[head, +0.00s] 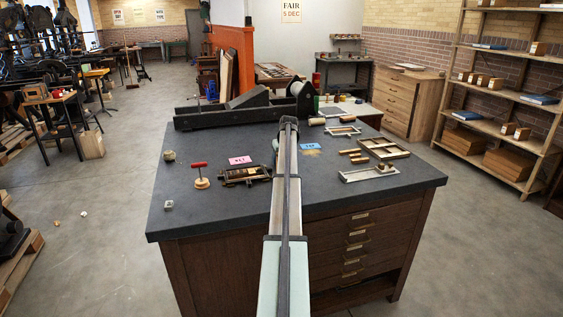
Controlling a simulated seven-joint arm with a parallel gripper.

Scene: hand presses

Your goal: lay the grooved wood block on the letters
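A small dark frame (245,175) with brownish pieces in it lies on the dark bench top left of my arm; the pieces may be the letters, but they are too small to read. Two short wood pieces lie right of my arm, one (350,151) behind the other (360,160). No groove can be made out, so I cannot tell which thing is the grooved wood block. My arm (286,210) reaches from the bottom edge over the middle of the bench. No fingers show; my gripper is hidden at or beyond the arm's far end.
A red-handled tool (201,176) stands left of the dark frame, near a pink card (240,160). A long dark press (240,109) spans the back. The front left is mostly clear.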

